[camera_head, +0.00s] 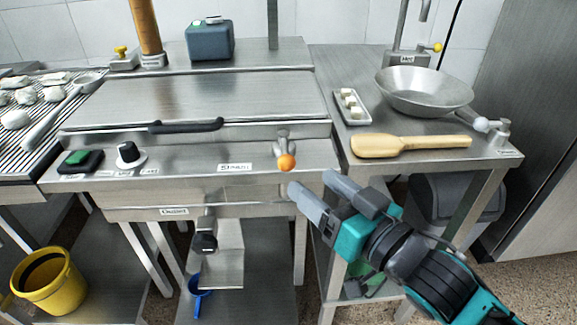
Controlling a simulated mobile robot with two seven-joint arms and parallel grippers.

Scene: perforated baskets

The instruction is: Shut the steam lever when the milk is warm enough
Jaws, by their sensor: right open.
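A short metal lever with an orange ball knob (287,162) sits on the front panel of the steel cooker (200,95), at its right end beside a small label. The knob points down toward the front. My right gripper (310,182) comes in from the lower right. Its two grey fingers are apart and empty, with the tips just below and right of the orange knob, seemingly not touching it. No milk can be made out, and the cooker's flat lid is down. My left gripper is out of view.
A black dial (127,152) and a green switch (77,158) are on the panel's left. The right table holds a metal bowl (424,88), a wooden paddle (410,145) and a small tray of white cubes. A yellow bucket (48,283) stands low at left.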

